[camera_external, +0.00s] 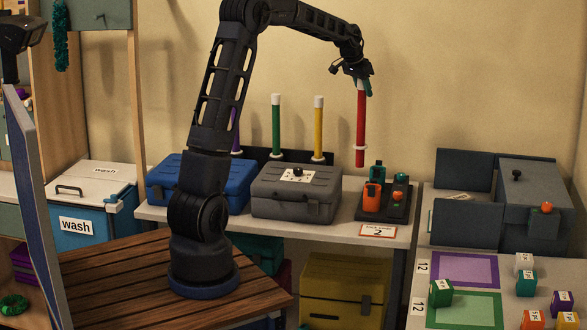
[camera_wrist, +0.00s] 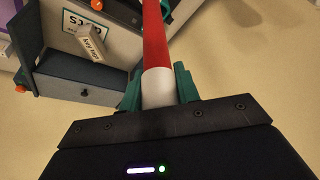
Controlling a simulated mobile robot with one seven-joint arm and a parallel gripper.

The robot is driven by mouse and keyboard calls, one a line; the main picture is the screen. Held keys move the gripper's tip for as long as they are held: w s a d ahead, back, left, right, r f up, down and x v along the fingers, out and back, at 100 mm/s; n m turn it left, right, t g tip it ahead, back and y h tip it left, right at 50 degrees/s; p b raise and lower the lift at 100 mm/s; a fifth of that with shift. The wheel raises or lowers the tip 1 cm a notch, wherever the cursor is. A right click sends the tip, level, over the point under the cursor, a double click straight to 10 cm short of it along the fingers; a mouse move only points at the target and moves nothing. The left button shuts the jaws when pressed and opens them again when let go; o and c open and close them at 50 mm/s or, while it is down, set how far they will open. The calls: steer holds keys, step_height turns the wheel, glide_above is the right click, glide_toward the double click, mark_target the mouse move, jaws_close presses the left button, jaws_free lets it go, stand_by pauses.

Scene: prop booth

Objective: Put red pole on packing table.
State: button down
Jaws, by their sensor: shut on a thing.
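My gripper is shut on the pole's white upper end. In the wrist view, the teal fingers of my gripper (camera_wrist: 158,88) sit on both sides of the white end, and the red pole (camera_wrist: 155,35) runs away from them. No surface carries a readable packing label. The table at the right (camera_external: 408,284) has a purple-framed and a green mat, and the rear table (camera_external: 342,232) bears a label with a 2.
Purple, green (camera_external: 276,128) and yellow (camera_external: 318,130) poles stand in a dark rack at the back. A blue case (camera_external: 165,180), a grey case (camera_external: 290,205) and a charger stand (camera_external: 390,208) occupy the rear table.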

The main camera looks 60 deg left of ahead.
steer(key=d+r+m+g+h, duration=0.3)
steer(key=d+m, duration=0.7)
steer(key=d, duration=3.2)
steer(key=s+d+r+m+h, duration=0.1)
steer(key=s+d+r+m, duration=0.1)
steer(key=d, duration=0.5)
steer(key=s+d+r+m, duration=0.2)
steer(key=s+d, duration=0.1)
steer(key=d, duration=0.4)
step_height(320, 180, down, 20)
steer(key=shift+f, duration=0.1)
steer(key=c, duration=1)
jaws_free()
